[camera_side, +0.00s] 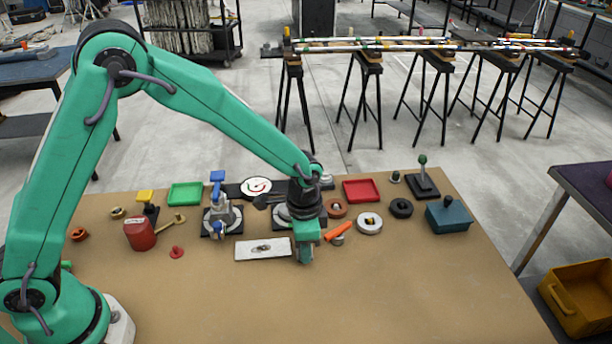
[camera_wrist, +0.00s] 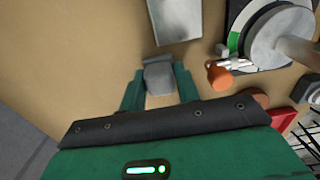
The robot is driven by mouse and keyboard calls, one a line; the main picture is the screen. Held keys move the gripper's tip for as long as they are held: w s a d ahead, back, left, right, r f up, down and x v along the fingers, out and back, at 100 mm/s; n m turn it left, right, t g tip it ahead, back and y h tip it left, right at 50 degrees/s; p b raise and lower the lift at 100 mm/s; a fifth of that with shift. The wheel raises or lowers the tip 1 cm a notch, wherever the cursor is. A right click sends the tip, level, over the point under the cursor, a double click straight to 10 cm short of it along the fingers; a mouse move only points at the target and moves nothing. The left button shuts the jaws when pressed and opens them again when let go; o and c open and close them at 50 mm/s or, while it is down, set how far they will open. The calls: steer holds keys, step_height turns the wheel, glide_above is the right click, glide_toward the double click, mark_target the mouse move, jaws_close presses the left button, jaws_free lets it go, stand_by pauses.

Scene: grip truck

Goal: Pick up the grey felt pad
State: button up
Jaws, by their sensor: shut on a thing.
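The grey felt pad (camera_wrist: 158,78) sits between the two green fingers of my gripper (camera_wrist: 159,92) in the wrist view. My gripper is shut on it, and the pad's far end sticks out past the fingertips. In the side view my gripper (camera_side: 305,246) points down near the middle of the table, just right of a pale plate. There the pad is mostly hidden by the fingers. I cannot tell whether the pad touches the table.
The pale plate (camera_side: 263,248) lies close on the left. An orange piece (camera_side: 338,231), also in the wrist view (camera_wrist: 219,76), lies close on the right. Several fixtures, rings and trays crowd the back of the brown table (camera_side: 330,300). Its front is clear.

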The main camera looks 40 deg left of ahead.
steer(key=shift+r, duration=0.8)
step_height(320, 180, up, 2)
steer(key=shift+r, duration=0.25)
steer(key=s+d+r, duration=0.6)
steer(key=s, duration=0.3)
steer(key=shift+s+d+r, duration=0.2)
steer(key=shift+d+r, duration=0.05)
steer(key=shift+d, duration=0.15)
